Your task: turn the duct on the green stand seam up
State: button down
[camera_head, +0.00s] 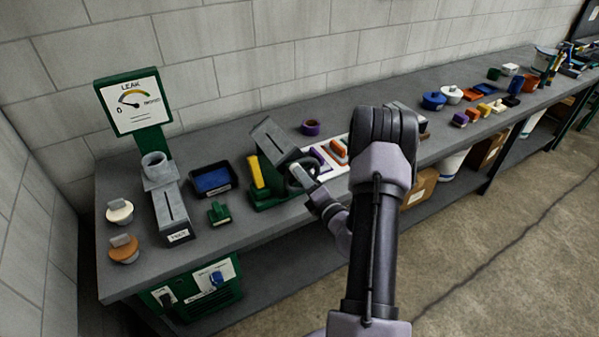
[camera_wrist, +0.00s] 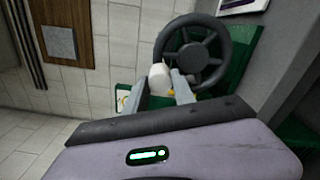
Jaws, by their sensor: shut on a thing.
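The green stand (camera_head: 262,201) is near the middle of the bench and holds a grey duct (camera_head: 277,141) that sits tilted. A dark line shows on the duct's upper face; I cannot tell for certain that it is the seam. A dark handwheel (camera_head: 292,178) is on the stand's right side; it also shows in the wrist view (camera_wrist: 219,51), with a pale knob (camera_wrist: 159,75) near its rim. My gripper (camera_wrist: 160,87) is shut on that knob, a finger on either side. In the head view my gripper (camera_head: 313,190) is at the wheel, partly hidden by my arm.
A yellow bar (camera_head: 256,172) is against the stand. A white board with coloured tools (camera_head: 333,153) lies to the right.

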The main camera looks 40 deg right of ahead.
jog(key=m+p, duration=0.1)
jog(key=d+r+m+p, duration=0.1)
jog(key=m+p, duration=0.1)
jog(key=shift+s+d+r, duration=0.1)
jog(key=shift+s+d, duration=0.05)
jog(key=shift+d, duration=0.15)
jog(key=shift+s+d+m+p, duration=0.1)
jog(key=shift+d+m+p, duration=0.25)
jog(key=shift+m+p, duration=0.35)
jog(key=shift+s+d+m+p, duration=0.1)
jog(key=shift+d+m+p, duration=0.25)
jog(key=shift+m, duration=0.55)
jog(key=c, duration=1.1)
grip_release()
jog(key=shift+o, duration=0.2)
jog(key=shift+s, duration=0.1)
jog(key=v, duration=1.7)
jog(key=shift+a, duration=0.15)
